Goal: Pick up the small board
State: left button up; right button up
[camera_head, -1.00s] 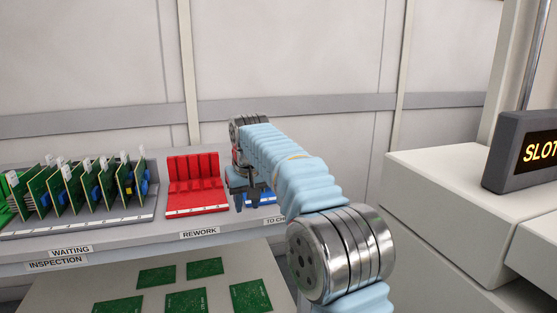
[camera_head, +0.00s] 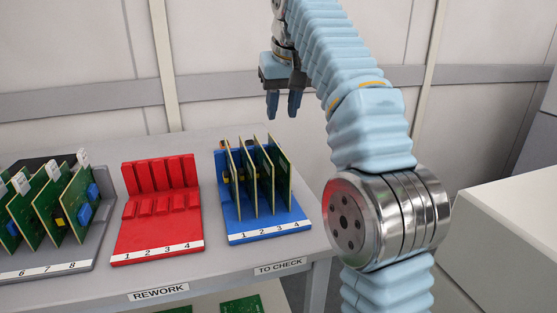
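Several green boards (camera_head: 283,180) stand upright in the slots of a blue rack (camera_head: 268,229) marked TO CHECK. More boards (camera_head: 46,215) with white tags and blue parts stand in a grey rack at the left. Green boards, mostly cut off by the picture's edge, lie on a lower surface (camera_head: 240,306). I cannot tell which board is the small one. My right gripper (camera_head: 283,111) is above and behind the blue rack, pointing down, its two fingers apart with nothing between them. My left gripper is not in view.
A red rack (camera_head: 155,245) marked REWORK, its slots numbered, stands empty between the grey and blue racks. The shelf (camera_head: 215,265) has a bare front strip with labels. A white cabinet (camera_head: 505,240) stands at the right. A wall rises behind.

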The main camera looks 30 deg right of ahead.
aim_at(278, 154)
jog(key=x, duration=0.8)
jog(key=shift+s+x, duration=0.2)
jog(key=shift+x, duration=1.1)
jog(key=shift+s+x, duration=0.15)
jog(key=shift+x, duration=1.2)
jog(key=shift+f, duration=0.35)
grip_shut()
